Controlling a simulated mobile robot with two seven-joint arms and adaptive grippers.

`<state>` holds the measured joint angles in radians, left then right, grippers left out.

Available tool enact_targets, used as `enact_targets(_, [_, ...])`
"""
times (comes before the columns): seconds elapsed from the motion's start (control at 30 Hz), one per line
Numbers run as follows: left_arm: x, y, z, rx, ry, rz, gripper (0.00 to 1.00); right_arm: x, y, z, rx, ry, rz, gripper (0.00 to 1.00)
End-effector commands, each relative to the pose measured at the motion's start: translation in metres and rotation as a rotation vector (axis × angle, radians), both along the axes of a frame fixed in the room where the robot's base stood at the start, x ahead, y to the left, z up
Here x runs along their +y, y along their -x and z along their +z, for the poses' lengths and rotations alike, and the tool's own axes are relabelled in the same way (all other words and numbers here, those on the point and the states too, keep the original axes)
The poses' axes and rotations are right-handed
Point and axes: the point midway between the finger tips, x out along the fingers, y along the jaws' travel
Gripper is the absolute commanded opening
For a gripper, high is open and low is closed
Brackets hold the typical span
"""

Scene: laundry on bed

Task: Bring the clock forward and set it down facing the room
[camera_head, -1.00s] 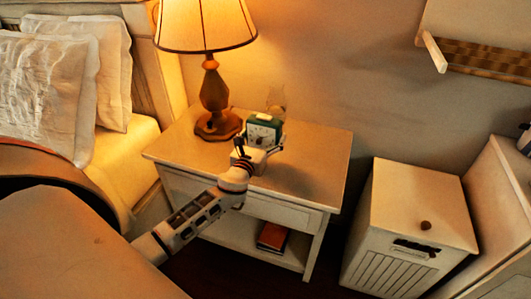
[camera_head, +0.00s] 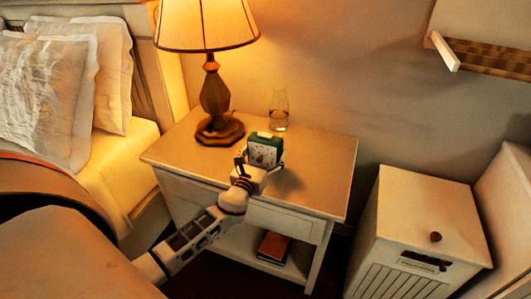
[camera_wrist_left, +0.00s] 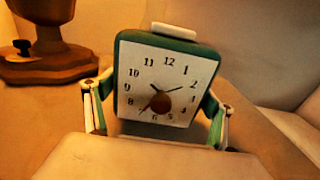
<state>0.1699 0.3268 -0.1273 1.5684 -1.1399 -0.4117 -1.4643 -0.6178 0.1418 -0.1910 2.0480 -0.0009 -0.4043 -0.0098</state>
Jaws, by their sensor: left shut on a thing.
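The clock (camera_head: 265,149) is a small green box with a white face and a pale top bar. It stands over the nightstand top (camera_head: 310,170), right of the lamp, its face toward my arm. My left gripper (camera_head: 261,161) is shut on the clock, one finger on each side. In the left wrist view the clock (camera_wrist_left: 160,85) fills the middle, slightly tilted in the picture, its numbers and hands readable. Whether its base touches the wood is hidden by my gripper. My right gripper is not in view.
A lit lamp (camera_head: 214,100) stands close left of the clock. A clear glass carafe (camera_head: 279,110) stands behind it. The nightstand's right side and front strip are free. A red book (camera_head: 273,247) lies on the lower shelf. A white hamper (camera_head: 420,225) stands at right.

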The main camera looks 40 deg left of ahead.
Motion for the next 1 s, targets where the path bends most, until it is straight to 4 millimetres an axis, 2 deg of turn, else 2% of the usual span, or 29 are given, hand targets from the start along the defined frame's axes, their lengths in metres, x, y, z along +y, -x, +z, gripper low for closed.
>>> enact_targets(0.03, [0.000, 0.000, -0.002, 0.001, -0.001, 0.000, 0.91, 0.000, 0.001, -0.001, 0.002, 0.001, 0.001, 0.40])
enact_targets(0.07, [0.000, 0.000, -0.001, 0.001, 0.000, 0.000, 0.98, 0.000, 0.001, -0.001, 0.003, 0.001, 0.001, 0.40])
enact_targets(0.1, [0.000, 0.000, -0.001, 0.000, 0.000, 0.000, 1.00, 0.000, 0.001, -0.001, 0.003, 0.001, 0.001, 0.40])
enact_targets(0.37, [0.000, 0.000, 0.000, 0.000, -0.001, 0.000, 1.00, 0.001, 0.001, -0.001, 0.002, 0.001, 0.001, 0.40])
enact_targets(0.5, [0.000, 0.000, 0.006, -0.002, 0.000, 0.000, 1.00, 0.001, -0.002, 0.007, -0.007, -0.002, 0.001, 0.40])
enact_targets(0.67, [-0.006, 0.025, 0.002, 0.003, 0.001, -0.002, 1.00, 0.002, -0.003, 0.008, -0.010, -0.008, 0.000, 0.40])
enact_targets(1.0, [-0.022, 0.091, 0.002, 0.003, 0.000, -0.001, 1.00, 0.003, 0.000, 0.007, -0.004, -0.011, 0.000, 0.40])
